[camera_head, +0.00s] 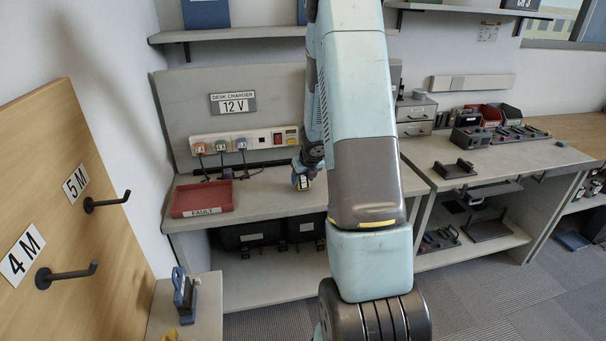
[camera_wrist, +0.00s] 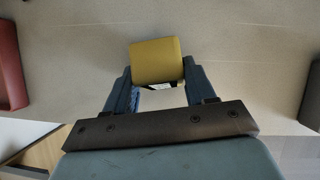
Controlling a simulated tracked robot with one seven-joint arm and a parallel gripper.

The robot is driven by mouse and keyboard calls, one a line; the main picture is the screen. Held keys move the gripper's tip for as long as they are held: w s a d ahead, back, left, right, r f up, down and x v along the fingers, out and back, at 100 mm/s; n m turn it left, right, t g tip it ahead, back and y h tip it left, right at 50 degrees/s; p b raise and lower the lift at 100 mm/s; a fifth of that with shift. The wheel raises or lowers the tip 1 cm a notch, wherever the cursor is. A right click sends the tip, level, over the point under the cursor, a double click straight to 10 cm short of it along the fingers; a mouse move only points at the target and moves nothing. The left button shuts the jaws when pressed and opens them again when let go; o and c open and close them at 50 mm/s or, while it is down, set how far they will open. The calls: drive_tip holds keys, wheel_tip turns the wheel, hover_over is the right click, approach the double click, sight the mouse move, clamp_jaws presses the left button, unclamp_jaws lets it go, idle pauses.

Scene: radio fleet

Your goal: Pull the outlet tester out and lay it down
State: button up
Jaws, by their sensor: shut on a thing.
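The outlet tester (camera_wrist: 155,62) shows as a yellow block between my fingers in the wrist view. My gripper (camera_wrist: 158,72) is shut on it from both sides. In the head view my gripper (camera_head: 303,176) points down over the bench, in front of and below the right end of the white outlet strip (camera_head: 263,139). A small yellow part of the tester (camera_head: 301,184) shows at the fingertips there. The tester is apart from the strip. I cannot tell whether its underside touches the bench top (camera_head: 262,192).
A red FAULT tray (camera_head: 203,198) lies left of my gripper, and its edge shows in the wrist view (camera_wrist: 10,65). Bare bench lies between tray and gripper.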

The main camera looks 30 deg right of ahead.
idle(0.3)
drive_tip(key=o, duration=1.5)
drive_tip(key=shift+f, duration=0.1)
drive_tip(key=shift+c, duration=0.2)
drive_tip(key=v, duration=1.3)
drive_tip(key=shift+s+r, duration=0.2)
drive_tip(key=shift+r, duration=0.1)
